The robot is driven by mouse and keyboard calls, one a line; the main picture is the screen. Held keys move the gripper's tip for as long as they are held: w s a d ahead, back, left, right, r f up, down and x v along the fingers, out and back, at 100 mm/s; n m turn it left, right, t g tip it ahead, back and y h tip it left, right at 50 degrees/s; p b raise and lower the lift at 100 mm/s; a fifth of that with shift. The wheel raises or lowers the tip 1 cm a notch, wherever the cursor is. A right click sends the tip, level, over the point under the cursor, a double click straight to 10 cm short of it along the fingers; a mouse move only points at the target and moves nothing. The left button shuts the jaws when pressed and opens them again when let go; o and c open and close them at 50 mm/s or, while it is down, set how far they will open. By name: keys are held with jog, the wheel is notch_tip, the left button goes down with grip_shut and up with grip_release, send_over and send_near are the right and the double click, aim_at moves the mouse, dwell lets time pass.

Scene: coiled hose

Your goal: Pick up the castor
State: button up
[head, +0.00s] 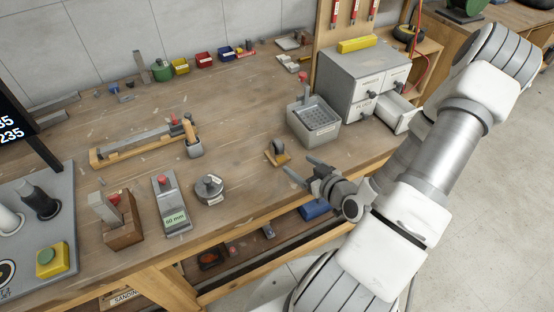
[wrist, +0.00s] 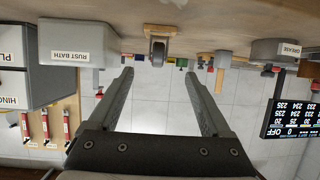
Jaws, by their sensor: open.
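The castor (head: 278,153) is a small grey wheel on a wooden base, standing on the workbench near its front edge, left of the grey bath. It also shows in the wrist view (wrist: 158,46), which is upside down, at the top middle, in line with the gap between my fingers. My gripper (head: 302,170) is open and empty, just right of and nearer than the castor, with its fingers pointing toward it. Both fingers show in the wrist view (wrist: 159,76), apart from the castor with nothing between them.
A bath labelled RUST BATH (head: 314,122) stands right of the castor, with a grey drawer cabinet (head: 364,80) behind it. Bare benchtop (head: 240,130) lies around the castor's left and far sides.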

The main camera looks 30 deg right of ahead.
aim_at(282, 150)
jog(key=shift+f+b+x, duration=0.25)
jog(key=shift+b+x, duration=1.75)
jog(key=shift+b, duration=0.8)
jog(key=b+x, duration=0.2)
jog(key=x, duration=0.2)
jog(key=shift+w+r, duration=0.15)
jog(key=shift+r, duration=0.05)
jog(key=x, duration=0.5)
jog(key=shift+w, duration=0.4)
grip_shut()
jog(key=shift+r, duration=0.1)
